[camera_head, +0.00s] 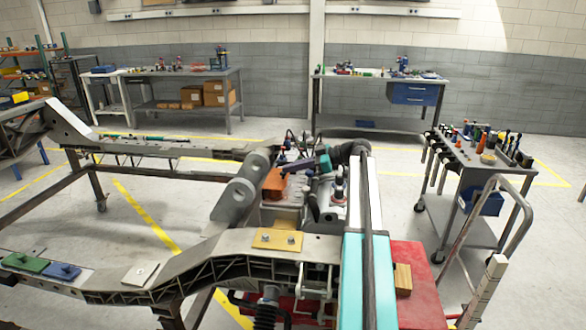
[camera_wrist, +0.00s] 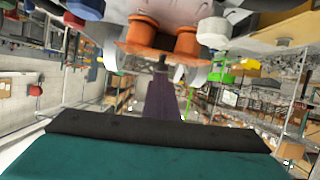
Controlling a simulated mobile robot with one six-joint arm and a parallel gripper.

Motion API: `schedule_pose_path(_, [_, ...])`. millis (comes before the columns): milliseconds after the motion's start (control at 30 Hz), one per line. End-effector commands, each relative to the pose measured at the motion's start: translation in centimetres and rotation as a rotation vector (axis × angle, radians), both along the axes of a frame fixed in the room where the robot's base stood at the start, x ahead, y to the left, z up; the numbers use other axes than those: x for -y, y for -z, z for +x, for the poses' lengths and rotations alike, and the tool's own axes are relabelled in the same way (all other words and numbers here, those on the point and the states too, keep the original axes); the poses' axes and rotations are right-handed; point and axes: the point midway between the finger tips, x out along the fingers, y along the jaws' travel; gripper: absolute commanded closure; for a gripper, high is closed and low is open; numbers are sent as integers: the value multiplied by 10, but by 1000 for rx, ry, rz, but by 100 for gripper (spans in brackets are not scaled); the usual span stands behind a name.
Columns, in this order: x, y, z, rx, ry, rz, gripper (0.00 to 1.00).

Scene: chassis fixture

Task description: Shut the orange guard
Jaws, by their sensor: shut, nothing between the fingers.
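The orange guard (camera_head: 274,184) stands on the fixture in the middle of the chassis frame, just right of a grey bracket with holes. I cannot tell how far open it is. In the wrist view an orange part (camera_wrist: 137,46) with two rounded orange pieces fills the top middle; it appears to be the guard, seen close. My gripper (camera_head: 284,172) reaches in from the right, its tip at the guard's upper right side. Its fingers are together and empty. In the wrist view my gripper (camera_wrist: 161,68) points at the orange part; I cannot tell whether they touch.
The grey bracket (camera_head: 240,188) rises left of the guard. A yellow plate (camera_head: 278,240) lies on the chassis rail in front. Small fittings (camera_head: 340,182) crowd the fixture's right. A tool cart (camera_head: 482,158) stands at the right. Open floor lies behind the frame.

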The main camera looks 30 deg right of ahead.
Motion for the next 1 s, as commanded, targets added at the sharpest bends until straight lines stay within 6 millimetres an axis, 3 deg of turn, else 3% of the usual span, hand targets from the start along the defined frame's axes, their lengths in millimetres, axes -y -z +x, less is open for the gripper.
schedule_pose_path(267, [-2,-7,0,-4,-3,-2,100])
schedule_pose_path(533, [-5,-43,0,1,-4,-1,100])
schedule_pose_path(1000, [50,-60,-52,2,0,-1,100])
